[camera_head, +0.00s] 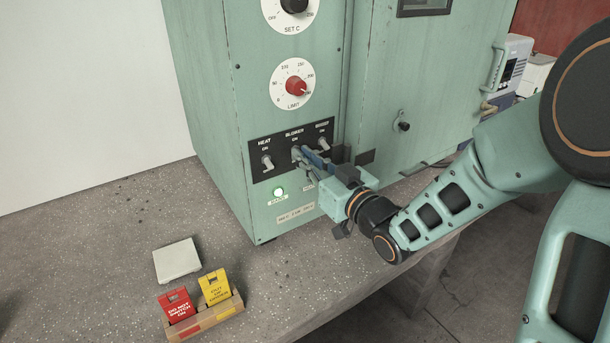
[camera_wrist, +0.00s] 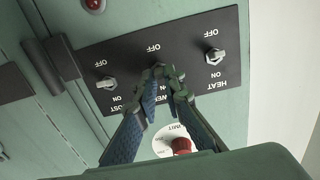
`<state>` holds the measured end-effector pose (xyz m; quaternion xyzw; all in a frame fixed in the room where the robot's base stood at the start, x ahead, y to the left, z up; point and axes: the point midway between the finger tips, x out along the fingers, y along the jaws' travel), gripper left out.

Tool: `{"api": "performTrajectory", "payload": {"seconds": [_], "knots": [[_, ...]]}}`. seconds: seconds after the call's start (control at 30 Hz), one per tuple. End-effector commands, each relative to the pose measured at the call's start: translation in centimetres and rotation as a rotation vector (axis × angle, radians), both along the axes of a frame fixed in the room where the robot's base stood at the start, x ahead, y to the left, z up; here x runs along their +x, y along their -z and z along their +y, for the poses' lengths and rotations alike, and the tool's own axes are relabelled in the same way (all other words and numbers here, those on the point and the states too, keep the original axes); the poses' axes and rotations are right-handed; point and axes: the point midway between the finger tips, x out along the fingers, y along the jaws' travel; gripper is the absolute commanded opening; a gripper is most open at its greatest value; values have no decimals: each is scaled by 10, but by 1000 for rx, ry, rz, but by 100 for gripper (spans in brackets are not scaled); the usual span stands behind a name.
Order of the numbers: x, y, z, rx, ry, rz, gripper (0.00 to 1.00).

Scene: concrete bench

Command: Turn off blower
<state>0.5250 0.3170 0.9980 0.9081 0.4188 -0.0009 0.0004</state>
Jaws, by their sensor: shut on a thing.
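The blower switch (camera_head: 296,153) is the middle toggle on a black panel (camera_head: 257,176) on the green cabinet. ON is printed above it in the head view. My gripper (camera_head: 306,158) reaches in from the right with its blue fingers at this toggle. In the wrist view my gripper (camera_wrist: 168,78) is shut on the blower switch (camera_wrist: 158,68), one finger on each side. The fingertips hide most of the lever, so I cannot tell which way it points. The heat switch (camera_head: 266,162) is to its left and the boost switch (camera_head: 324,143) to its right.
On the bench stand a wooden holder (camera_head: 207,325) with red and yellow tags and a pale square block (camera_head: 176,261). A door knob (camera_head: 403,126) is right of the panel.

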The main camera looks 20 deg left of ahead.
Motion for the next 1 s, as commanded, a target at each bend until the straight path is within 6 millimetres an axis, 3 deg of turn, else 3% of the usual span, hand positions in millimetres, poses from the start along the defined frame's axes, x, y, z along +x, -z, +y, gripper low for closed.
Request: {"api": "performTrajectory", "payload": {"seconds": [0.03, 0.2, 1.0], "knots": [[0, 11, 0, 18, 1, -17, 0], [0, 15, 0, 79, 0, -69, 0], [1, 15, 1, 240, 0, -205, 0]]}}
